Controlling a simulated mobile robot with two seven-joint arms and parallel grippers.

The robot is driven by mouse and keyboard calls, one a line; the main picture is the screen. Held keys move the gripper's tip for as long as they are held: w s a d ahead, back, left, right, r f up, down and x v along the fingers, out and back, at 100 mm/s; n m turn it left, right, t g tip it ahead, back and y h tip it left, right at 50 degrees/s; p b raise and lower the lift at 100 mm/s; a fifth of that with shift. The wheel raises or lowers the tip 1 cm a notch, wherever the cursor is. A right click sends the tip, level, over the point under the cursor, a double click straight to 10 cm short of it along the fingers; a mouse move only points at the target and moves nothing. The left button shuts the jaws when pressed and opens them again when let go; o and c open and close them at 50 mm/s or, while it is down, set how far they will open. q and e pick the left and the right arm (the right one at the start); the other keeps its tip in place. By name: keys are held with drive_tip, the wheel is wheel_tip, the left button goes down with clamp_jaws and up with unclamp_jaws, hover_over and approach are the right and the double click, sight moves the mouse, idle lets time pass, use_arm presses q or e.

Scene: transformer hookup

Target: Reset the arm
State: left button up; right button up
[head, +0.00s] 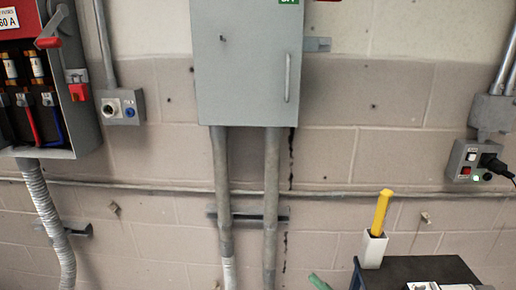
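Neither of my grippers shows in the head view, and I see no part that is surely one of my arms. A closed grey cabinet (250,75) with a vertical handle hangs on the wall in the upper middle. An open grey switch box (88,125) with fuses and red, blue and black leads is at the left edge. Its red lever (48,42) is at its top right side.
A dark-topped cart (408,270) stands at the lower right. On it are a white holder (373,250) with a yellow-handled tool (382,212) and a partly cut-off grey item (435,286). A control box (475,161) with a plugged black cable is at right. Conduits cross the wall.

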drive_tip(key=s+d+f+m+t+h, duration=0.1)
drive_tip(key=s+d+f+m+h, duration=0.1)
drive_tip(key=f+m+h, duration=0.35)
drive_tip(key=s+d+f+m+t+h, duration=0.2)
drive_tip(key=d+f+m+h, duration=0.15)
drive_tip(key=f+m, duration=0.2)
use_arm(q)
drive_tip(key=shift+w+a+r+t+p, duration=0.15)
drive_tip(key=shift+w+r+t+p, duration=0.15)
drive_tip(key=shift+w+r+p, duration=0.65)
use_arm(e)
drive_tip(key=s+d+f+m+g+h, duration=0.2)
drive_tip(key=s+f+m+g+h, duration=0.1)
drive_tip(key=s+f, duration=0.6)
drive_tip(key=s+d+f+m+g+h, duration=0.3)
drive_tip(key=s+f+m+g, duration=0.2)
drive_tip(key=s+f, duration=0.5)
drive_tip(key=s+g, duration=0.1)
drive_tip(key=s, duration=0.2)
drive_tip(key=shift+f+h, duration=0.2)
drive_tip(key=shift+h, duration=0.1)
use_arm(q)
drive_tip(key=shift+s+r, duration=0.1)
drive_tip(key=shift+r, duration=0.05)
